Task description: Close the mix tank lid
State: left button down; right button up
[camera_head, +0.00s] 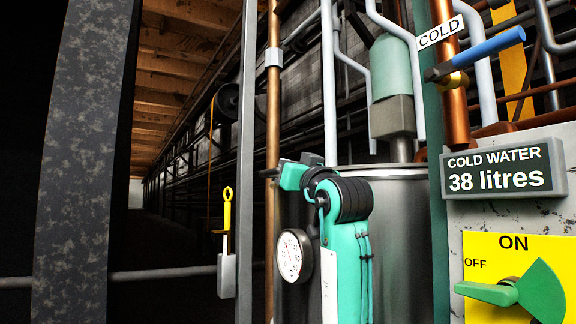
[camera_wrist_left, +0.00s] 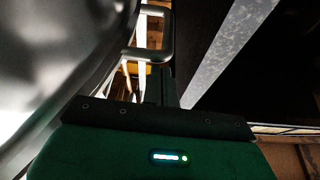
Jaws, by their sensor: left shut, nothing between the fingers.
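The mix tank (camera_head: 405,240) is a grey steel cylinder in the middle of the head view, partly hidden behind my green left arm. Its rim is near the arm's black joint. I cannot make out the lid or its position. My left gripper (camera_head: 272,172) is at the tank's upper left, seen small and edge-on. In the left wrist view, my gripper (camera_wrist_left: 168,92) is shut and empty. A curved shiny steel surface (camera_wrist_left: 55,50) fills the upper left there, and a metal U-shaped handle (camera_wrist_left: 153,52) is just beyond the fingers; I cannot tell whether they touch. My right gripper is out of view.
A round dial gauge (camera_head: 293,255) is on the tank front. A grey post (camera_head: 246,130) and copper pipe (camera_head: 273,110) stand left of it. A cold water display (camera_head: 502,168) and green-handled ON/OFF valve (camera_head: 515,292) are on the right. A dark mottled beam (camera_head: 80,150) stands far left.

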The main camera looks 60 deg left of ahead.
pick_arm(q)
jog(key=v, duration=1.3)
jog(key=shift+f, duration=0.15)
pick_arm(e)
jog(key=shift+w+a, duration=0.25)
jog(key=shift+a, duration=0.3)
pick_arm(q)
jog(key=shift+w, duration=0.1)
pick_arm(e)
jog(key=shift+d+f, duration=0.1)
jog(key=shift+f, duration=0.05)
